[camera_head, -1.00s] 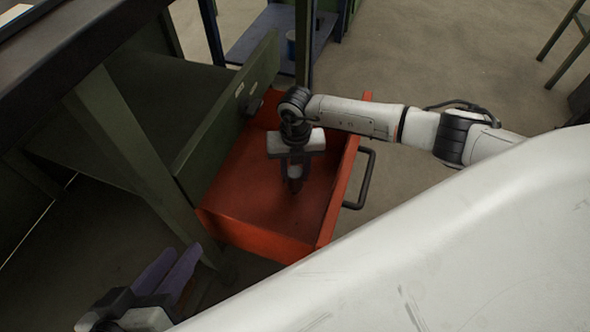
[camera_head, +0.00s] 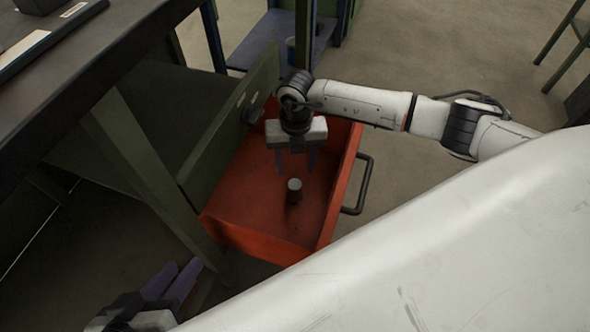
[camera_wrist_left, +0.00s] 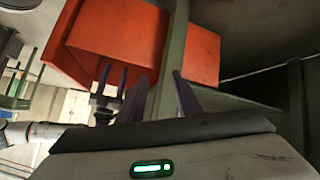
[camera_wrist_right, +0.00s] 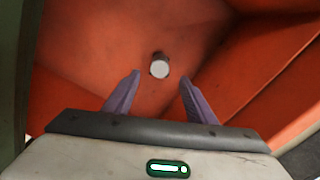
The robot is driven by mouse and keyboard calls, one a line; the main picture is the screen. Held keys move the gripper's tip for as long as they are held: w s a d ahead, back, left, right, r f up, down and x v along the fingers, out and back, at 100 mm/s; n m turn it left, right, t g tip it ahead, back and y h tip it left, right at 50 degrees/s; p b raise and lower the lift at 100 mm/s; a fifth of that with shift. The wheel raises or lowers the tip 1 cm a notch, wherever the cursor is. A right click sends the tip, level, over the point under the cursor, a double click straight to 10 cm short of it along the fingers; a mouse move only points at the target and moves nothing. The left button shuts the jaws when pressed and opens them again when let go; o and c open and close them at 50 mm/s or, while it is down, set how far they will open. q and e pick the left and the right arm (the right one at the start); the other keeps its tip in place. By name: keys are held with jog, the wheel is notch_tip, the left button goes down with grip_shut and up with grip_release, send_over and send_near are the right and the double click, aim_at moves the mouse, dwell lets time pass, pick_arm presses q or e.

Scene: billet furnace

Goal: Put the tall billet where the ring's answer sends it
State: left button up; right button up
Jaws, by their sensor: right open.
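A dark cylindrical billet with a pale grey top (camera_head: 294,190) stands upright on the floor of the open red drawer (camera_head: 245,205). It also shows in the right wrist view (camera_wrist_right: 159,66), beyond the fingertips. My right gripper (camera_head: 296,170) is open and empty, above the drawer and apart from the billet. Its purple fingers (camera_wrist_right: 158,85) are spread in the right wrist view. My left gripper (camera_head: 175,278) is low at the lower left, outside the drawer. Its fingers (camera_wrist_left: 155,92) are apart with nothing between them. No ring is recognisable in these views.
The drawer's black handle (camera_head: 362,186) sticks out to the right. A dark green bench (camera_head: 130,165) with a black top (camera_head: 100,60) stands at the left. A blue shelf (camera_head: 275,38) is behind. Open floor (camera_head: 440,50) lies at the upper right.

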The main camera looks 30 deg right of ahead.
pick_arm(q)
jog(key=shift+s+a+f+g+y+p, duration=0.15)
jog(key=shift+a+f+g+y+p, duration=0.15)
jog(key=shift+a+f+p, duration=0.15)
jog(key=shift+s+a+f+g+y+p, duration=0.2)
jog(key=shift+a+f+y+p, duration=0.15)
jog(key=shift+f+p, duration=0.2)
pick_arm(e)
notch_tip(320, 180, up, 7)
jog(key=shift+f, duration=0.2)
